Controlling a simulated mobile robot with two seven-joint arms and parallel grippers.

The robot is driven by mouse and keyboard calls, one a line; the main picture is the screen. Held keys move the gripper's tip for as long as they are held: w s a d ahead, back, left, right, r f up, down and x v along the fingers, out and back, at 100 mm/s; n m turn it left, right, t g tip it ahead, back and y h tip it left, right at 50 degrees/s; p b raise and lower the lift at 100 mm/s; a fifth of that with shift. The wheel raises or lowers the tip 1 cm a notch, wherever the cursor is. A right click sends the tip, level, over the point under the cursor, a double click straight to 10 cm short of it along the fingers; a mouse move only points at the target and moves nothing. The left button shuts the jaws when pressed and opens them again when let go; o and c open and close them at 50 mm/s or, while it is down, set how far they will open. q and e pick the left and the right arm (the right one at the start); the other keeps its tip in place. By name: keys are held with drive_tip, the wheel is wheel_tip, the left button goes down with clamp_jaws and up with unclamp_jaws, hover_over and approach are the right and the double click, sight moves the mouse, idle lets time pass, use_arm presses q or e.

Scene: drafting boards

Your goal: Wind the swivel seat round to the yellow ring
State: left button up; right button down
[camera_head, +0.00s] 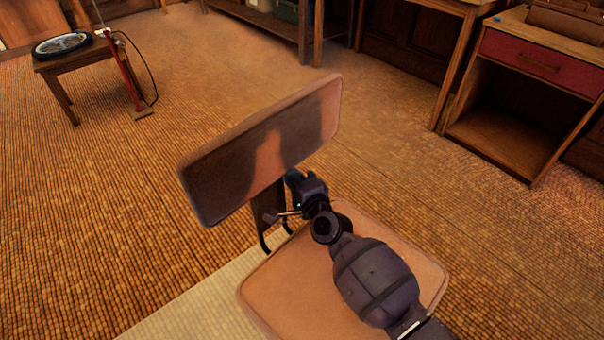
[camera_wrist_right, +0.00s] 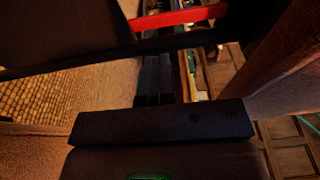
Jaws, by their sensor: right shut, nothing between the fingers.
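The swivel seat has a tan square cushion (camera_head: 275,290) and a tilted padded backrest (camera_head: 230,165), joined by a dark upright bracket. My right arm reaches over the cushion. My right gripper (camera_head: 293,180) is shut and empty, close to the bracket and the backrest's lower edge; I cannot tell whether it touches them. In the right wrist view its dark fingers (camera_wrist_right: 155,85) lie together, pointing away from the camera. The seat's base is hidden below the cushion. I see no yellow ring in either view. My left gripper is not in view.
A small wooden table (camera_head: 75,62) with a wheel (camera_head: 62,45) stands at the far left, beside a red floor pump (camera_head: 125,70). A wooden cabinet with a red drawer (camera_head: 535,60) stands at the right. The woven floor left of the seat is clear.

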drive_tip(key=s+a, duration=0.3)
drive_tip(key=a, duration=0.2)
drive_tip(key=shift+s+f, duration=0.15)
drive_tip(key=shift+f, duration=0.3)
drive_tip(key=shift+a, duration=0.1)
idle(0.4)
